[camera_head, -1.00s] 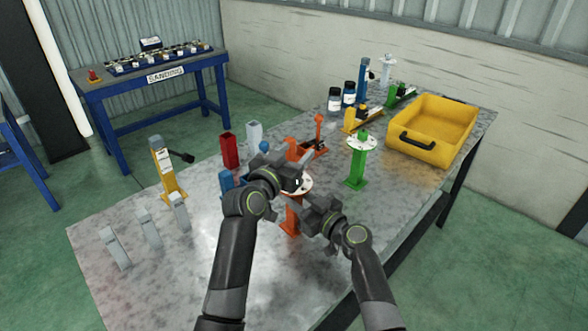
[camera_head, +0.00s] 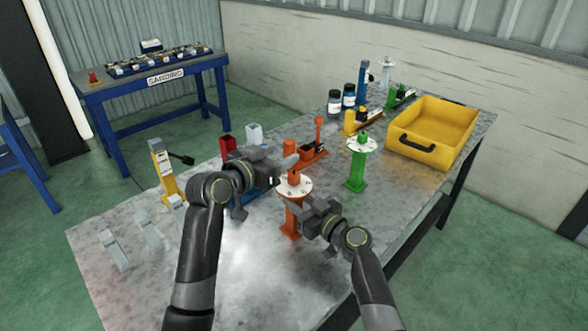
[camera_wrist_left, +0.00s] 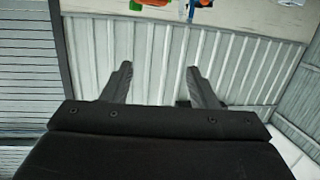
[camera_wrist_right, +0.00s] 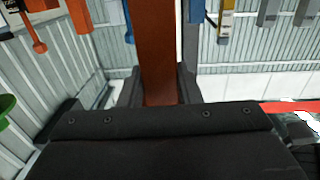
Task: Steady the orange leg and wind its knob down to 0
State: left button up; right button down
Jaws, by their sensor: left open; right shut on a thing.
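The orange leg (camera_head: 290,222) stands upright on the metal table, with a white round dial (camera_head: 303,186) and an orange knob (camera_head: 294,178) on top. My right gripper (camera_head: 305,222) is shut on the leg's post below the dial. In the right wrist view the orange post (camera_wrist_right: 158,50) runs between its fingers. My left gripper (camera_head: 287,167) is open and empty, to the left of the knob and a little above the dial. In the left wrist view its two fingers (camera_wrist_left: 157,82) are apart with nothing between them. The dial's marks are too small to read.
A green leg (camera_head: 357,170) with a dial stands to the right. A yellow crate (camera_head: 440,150) is at the back right. A red block (camera_head: 226,146), an orange clamp-like piece (camera_head: 318,140) and a yellow post (camera_head: 163,175) stand behind or left.

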aim_at(293, 176)
pick_arm(q)
jog(key=s+a+f+m+g, duration=0.2)
jog(key=s+a+f+g, duration=0.1)
jog(key=s+a+g, duration=0.15)
jog(key=shift+t, duration=0.25)
jog(key=x, duration=1.1)
jog(key=shift+s+d+r, duration=0.1)
jog(key=shift+s+d, duration=0.05)
jog(key=shift+d, duration=0.35)
jog(key=c, duration=1)
jog(key=shift+o, duration=0.2)
jog(key=shift+t, duration=0.3)
jog(key=shift+n+t+y, duration=1.1)
jog(key=shift+n+y, duration=0.8)
